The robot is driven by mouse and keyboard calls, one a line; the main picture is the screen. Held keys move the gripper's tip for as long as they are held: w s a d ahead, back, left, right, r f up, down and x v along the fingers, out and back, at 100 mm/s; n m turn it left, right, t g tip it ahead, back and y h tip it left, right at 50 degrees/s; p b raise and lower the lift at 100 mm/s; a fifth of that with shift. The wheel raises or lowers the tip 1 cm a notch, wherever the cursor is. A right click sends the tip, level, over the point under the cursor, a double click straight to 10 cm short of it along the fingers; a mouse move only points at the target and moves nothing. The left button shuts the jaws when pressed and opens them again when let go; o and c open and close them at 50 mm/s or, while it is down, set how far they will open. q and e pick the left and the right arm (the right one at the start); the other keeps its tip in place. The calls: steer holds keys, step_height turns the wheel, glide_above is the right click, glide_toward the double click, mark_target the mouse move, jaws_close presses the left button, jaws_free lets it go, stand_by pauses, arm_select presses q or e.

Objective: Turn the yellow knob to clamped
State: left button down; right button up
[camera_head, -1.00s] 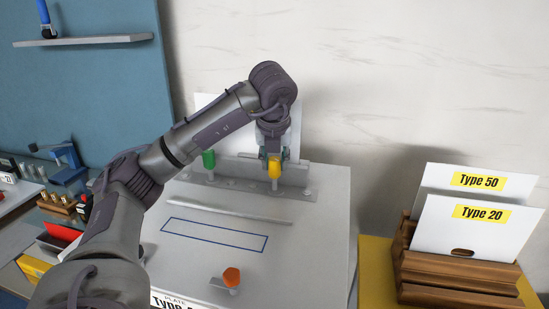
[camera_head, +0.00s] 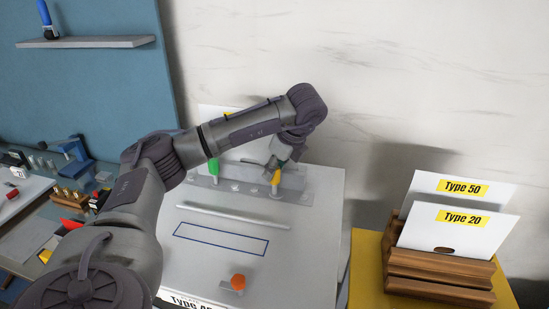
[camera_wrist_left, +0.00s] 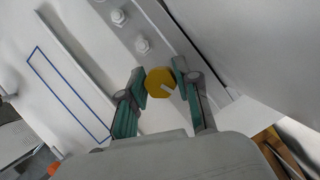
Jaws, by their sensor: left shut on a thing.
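The yellow knob (camera_head: 276,178) stands on the metal rail at the back of the light grey fixture (camera_head: 320,215). My left gripper (camera_head: 272,166) reaches it from above and behind, with the wrist tilted. In the left wrist view the yellow knob (camera_wrist_left: 157,84) is an eight-sided-looking cap with a pale mark toward its lower right. The two green-padded fingers of my left gripper (camera_wrist_left: 159,76) are on either side of it, shut on it. No clamped label is readable. My right gripper is out of view.
A green knob (camera_head: 213,167) stands left of the yellow one on the same rail. An orange knob (camera_head: 238,282) is at the fixture's front. A blue rectangle outline (camera_head: 222,239) marks the bare top. A wooden rack (camera_head: 440,275) with Type cards stands at right.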

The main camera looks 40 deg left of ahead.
arm_select(q)
steer(key=n+g, duration=0.1)
steer(key=n, duration=0.1)
steer(key=shift+r+n, duration=0.1)
steer(key=shift+n, duration=0.3)
steer(key=shift+n+g+h, duration=0.5)
steer(key=shift+n+g, duration=0.1)
steer(key=shift+n, duration=1.2)
steer(key=c, duration=0.8)
jaws_free()
step_height(320, 180, up, 10)
steer(key=shift+f, duration=0.1)
